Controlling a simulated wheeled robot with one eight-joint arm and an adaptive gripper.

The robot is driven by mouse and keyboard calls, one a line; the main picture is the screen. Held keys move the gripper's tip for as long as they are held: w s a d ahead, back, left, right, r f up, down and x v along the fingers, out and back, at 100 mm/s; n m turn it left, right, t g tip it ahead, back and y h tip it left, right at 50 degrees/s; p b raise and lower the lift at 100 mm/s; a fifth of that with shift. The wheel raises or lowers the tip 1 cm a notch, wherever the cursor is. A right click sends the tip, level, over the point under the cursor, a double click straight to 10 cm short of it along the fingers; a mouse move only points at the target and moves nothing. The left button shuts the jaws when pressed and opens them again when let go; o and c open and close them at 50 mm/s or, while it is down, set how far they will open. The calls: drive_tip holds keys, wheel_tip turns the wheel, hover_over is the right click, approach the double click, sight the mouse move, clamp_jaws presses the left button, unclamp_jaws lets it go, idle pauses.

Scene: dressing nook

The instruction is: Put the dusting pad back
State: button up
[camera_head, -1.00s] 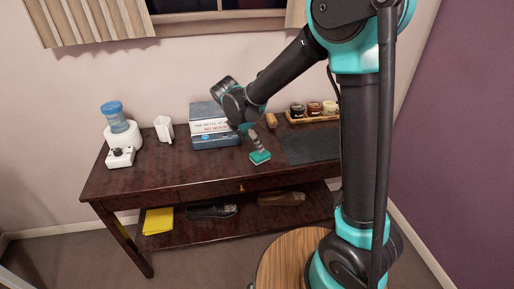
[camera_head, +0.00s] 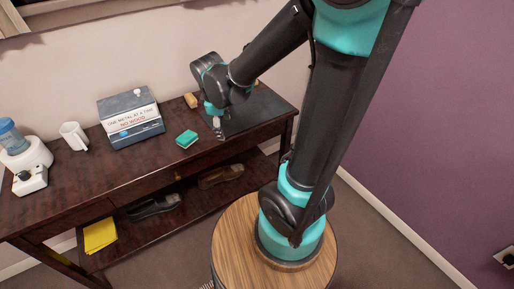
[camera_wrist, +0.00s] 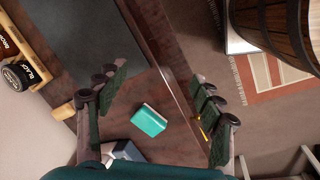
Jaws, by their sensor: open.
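In the wrist view the pad (camera_wrist: 149,121) lies on the tabletop, within the span between my finger bases. My gripper (camera_head: 218,130) is open and empty, above the tabletop to the right of the pad. In the wrist view both fingers of my gripper (camera_wrist: 157,80) are spread apart. The pad is not touched by either finger as far as I can see.
A dark mat (camera_head: 262,112) lies right of the pad. A wooden tray (camera_wrist: 27,48) holds jars. Shoes and a yellow cloth (camera_head: 100,235) sit on the lower shelf.

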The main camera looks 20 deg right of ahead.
drive_tip(key=s+d+f+m+t+y, duration=0.1)
drive_tip(key=s+d+f+m, duration=0.4)
drive_tip(key=s+d+m, duration=0.4)
drive_tip(key=s+m, duration=0.1)
drive_tip(key=m, duration=0.3)
drive_tip(key=shift+s+d+t, duration=0.25)
drive_tip(key=shift+d+t, duration=0.05)
drive_tip(key=shift+d, duration=0.05)
